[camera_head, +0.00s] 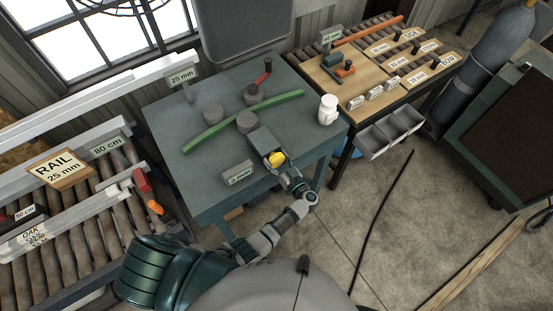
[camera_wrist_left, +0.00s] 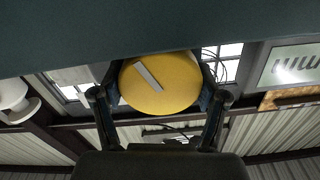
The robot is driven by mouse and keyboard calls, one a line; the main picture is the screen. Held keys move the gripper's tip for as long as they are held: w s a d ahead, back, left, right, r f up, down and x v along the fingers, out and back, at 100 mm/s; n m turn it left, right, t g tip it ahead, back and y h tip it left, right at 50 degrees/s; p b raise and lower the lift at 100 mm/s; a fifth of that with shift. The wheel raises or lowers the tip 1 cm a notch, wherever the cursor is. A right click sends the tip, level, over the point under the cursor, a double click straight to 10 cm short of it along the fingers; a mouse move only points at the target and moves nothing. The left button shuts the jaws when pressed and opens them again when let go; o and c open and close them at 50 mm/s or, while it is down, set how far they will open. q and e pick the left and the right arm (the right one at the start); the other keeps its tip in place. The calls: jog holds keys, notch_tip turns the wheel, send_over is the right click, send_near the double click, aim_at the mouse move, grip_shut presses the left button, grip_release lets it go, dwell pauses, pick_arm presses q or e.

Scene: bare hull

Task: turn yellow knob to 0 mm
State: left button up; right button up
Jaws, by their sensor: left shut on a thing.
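The yellow knob (camera_head: 277,158) sits on the front of a grey box (camera_head: 262,141) on the teal table. In the left wrist view the knob (camera_wrist_left: 160,84) is a round yellow disc with a pale slot-like mark tilted from upper left to lower right. My left gripper (camera_head: 279,166) reaches the knob from the table's front edge. Its fingers (camera_wrist_left: 160,100) stand on either side of the knob, shut on it. A small display plate reading what looks like "3 mm" (camera_head: 238,176) stands left of the box. My right gripper is not in view.
A curved green strip (camera_head: 240,121) lies among grey cylinders (camera_head: 247,122) behind the box. A white bottle (camera_head: 327,109) stands at the table's right edge. A "25 mm" sign (camera_head: 182,77) stands at the back left. Grey bins (camera_head: 389,131) hang to the right.

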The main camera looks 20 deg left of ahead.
pick_arm(q)
jog(key=shift+f+n, duration=0.1)
jog(key=shift+n, duration=0.7)
jog(key=shift+s+n+b, duration=0.15)
jog(key=shift+n+b, duration=0.65)
jog(key=shift+n, duration=1.7)
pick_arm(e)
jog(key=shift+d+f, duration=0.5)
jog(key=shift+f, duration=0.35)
pick_arm(q)
jog(key=o, duration=1)
jog(key=shift+o, duration=0.9)
jog(key=shift+d, duration=0.1)
